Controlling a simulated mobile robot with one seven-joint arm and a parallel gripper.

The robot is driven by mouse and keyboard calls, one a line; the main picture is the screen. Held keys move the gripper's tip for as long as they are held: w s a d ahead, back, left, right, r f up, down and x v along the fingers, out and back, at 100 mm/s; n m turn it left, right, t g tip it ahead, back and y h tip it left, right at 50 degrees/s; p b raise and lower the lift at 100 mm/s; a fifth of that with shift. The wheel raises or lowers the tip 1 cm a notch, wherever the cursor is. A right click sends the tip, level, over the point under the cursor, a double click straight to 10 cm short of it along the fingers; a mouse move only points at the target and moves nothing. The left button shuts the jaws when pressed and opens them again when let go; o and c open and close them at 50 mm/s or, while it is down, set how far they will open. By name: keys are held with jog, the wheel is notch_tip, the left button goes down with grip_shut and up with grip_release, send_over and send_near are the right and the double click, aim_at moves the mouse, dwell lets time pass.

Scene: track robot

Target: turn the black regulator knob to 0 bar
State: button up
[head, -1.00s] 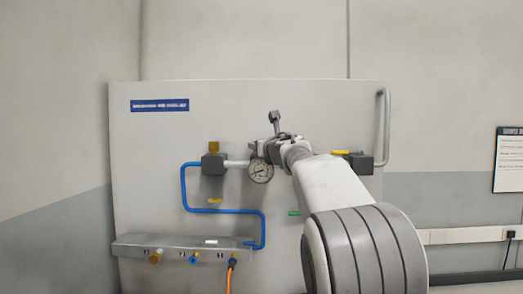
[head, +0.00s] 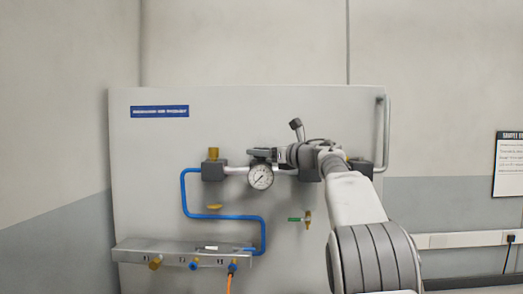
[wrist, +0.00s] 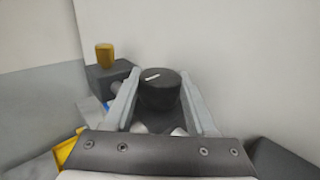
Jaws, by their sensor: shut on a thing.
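The black regulator knob (wrist: 160,95) sits between the two grey fingers of my gripper (wrist: 159,76) in the wrist view. The fingers are shut on its sides. A short white mark on the knob's top face is tilted, its right end slightly higher. In the head view my gripper (head: 262,153) is just above the round white pressure gauge (head: 261,177), reaching in from the right. The knob cannot be made out there. The gauge needle seems to point to the lower left, but its figures are too small to read.
A brass-topped dark valve (head: 213,168) stands left of the gauge, with a blue pipe (head: 238,211) below it. A green-handled valve (head: 300,220) hangs below my wrist. A manifold (head: 180,248) with several fittings is at lower left. A vertical rail (head: 386,130) edges the panel's right side.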

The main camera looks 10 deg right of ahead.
dwell(0.4)
jog(key=o, duration=1.4)
jog(key=shift+c, duration=0.2)
jog(key=b+v, duration=0.4)
jog(key=v, duration=1.3)
jog(key=shift+d, duration=0.2)
jog(key=shift+s, duration=0.1)
